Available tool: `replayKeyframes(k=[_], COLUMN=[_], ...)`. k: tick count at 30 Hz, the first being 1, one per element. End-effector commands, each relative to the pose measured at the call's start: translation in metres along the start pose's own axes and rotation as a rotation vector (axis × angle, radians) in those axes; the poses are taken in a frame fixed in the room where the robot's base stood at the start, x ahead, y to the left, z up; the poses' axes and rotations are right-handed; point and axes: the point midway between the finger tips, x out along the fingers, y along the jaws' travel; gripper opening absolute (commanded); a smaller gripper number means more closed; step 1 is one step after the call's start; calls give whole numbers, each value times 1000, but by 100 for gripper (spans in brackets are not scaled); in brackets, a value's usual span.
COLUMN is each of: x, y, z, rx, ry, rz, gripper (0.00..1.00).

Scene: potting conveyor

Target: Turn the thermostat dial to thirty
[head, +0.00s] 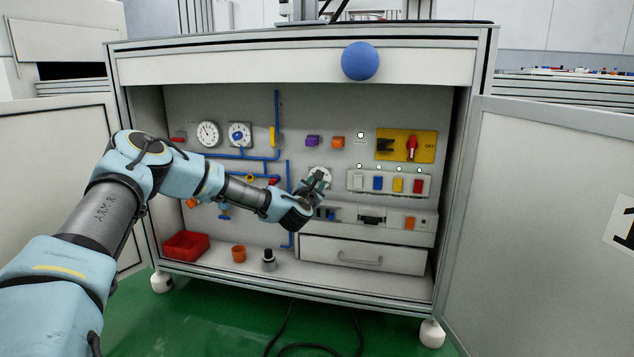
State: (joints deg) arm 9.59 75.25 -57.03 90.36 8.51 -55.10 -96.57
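My gripper (318,179) is inside the open cabinet, in front of a white round dial face (325,171) on the back panel. The gripper covers most of this face, so its knob and marks are hidden. I cannot tell whether the fingers touch or hold anything there, or how far apart they are. Another white dial plate with a blue knob (239,135) is at the upper left of the panel. Next to it is a round gauge (208,133) with a needle. No lettering is readable, so I cannot tell for certain which one is the thermostat dial.
Blue pipes (277,110) run left of the gripper. Right of it is a switch strip (420,184) with coloured buttons, under a yellow plate (425,153) with a red handle. A drawer (362,256) is below. A red bin (185,245) and orange cup (239,254) stand on the floor.

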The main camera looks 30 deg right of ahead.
Motion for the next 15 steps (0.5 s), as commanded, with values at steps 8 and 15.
replayKeyframes(k=[8, 15], x=[0, 0], y=[2, 2], z=[2, 2], rx=[233, 463], ry=[1, 1], rz=[0, -2], gripper=[0, 0])
